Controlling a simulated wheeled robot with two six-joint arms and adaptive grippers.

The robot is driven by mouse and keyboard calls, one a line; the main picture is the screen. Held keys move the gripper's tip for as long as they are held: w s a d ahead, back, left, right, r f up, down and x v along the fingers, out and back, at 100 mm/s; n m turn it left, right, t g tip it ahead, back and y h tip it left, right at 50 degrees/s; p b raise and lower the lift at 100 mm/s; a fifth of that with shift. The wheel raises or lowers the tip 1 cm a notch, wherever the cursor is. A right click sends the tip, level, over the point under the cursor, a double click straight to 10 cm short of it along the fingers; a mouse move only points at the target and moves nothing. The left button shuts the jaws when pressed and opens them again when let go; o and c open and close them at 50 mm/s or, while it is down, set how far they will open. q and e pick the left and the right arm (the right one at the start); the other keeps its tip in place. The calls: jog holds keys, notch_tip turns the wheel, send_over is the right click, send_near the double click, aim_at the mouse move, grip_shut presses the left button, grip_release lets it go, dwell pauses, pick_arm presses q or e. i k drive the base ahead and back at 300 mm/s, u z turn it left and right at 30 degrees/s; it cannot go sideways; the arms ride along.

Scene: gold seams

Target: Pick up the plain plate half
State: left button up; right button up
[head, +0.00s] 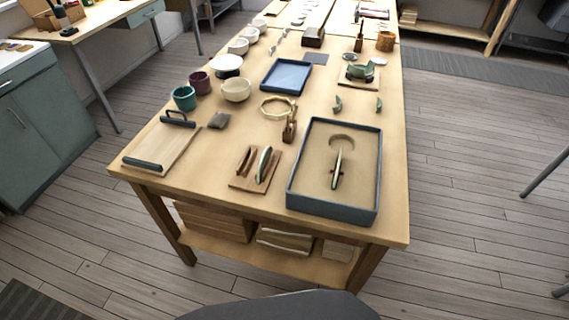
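A small wooden rack (243,184) stands near the table's front edge. A thin plate-like piece with a pale edge and dark green side (264,165) stands upright in it, beside brown upright pegs or slats (244,160). Another thin, pale-edged piece (337,170) stands upright in the sand-coloured bed of a blue-grey tray (292,192), with small reddish marks near it. Both pieces are seen nearly edge-on, so I cannot tell for certain which is the plain plate half. Neither of my grippers is in view.
A wooden board with dark handles (160,148) lies at the front left. Cups (184,98), bowls (236,90), a golden ring (278,107), a wooden tool (290,127) and a blue tray (287,77) stand behind. Bare tabletop (215,165) lies left of the rack.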

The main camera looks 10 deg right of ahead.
aim_at(335, 180)
jog(key=u, duration=0.75)
jog(key=k, duration=0.8)
jog(key=z, duration=1)
jog(key=i, duration=0.5)
jog(key=z, duration=0.1)
